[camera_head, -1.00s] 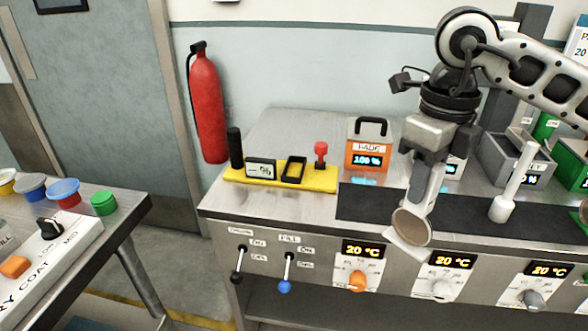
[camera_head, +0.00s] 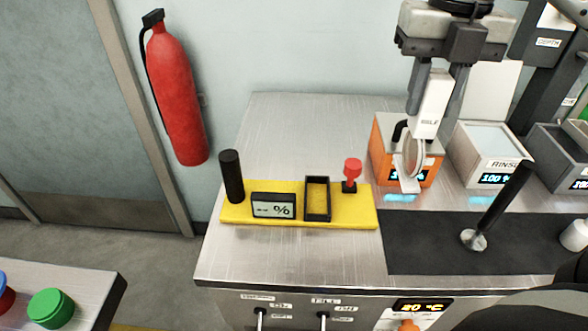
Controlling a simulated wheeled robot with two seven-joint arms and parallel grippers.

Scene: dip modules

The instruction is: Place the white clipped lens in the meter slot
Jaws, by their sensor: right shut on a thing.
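The meter is a yellow base (camera_head: 235,213) on the steel counter. It carries a black post, a display (camera_head: 273,206) reading "-- %", an empty black-framed slot (camera_head: 317,198) and a red knob (camera_head: 352,172). My right gripper (camera_head: 432,112) points down at the upper right. It is shut on the white clip (camera_head: 431,104) of the white clipped lens. The round lens (camera_head: 414,158) hangs below the clip, in front of the orange tank and to the right of the meter, apart from the slot. My left gripper is not in view.
An orange tank (camera_head: 388,139) and a grey-white rinse tank (camera_head: 486,160) stand behind and beside the lens. A black-handled tool (camera_head: 505,200) stands on the dark mat (camera_head: 430,255). Bare counter lies in front of and behind the meter. A fire extinguisher (camera_head: 177,95) hangs on the wall.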

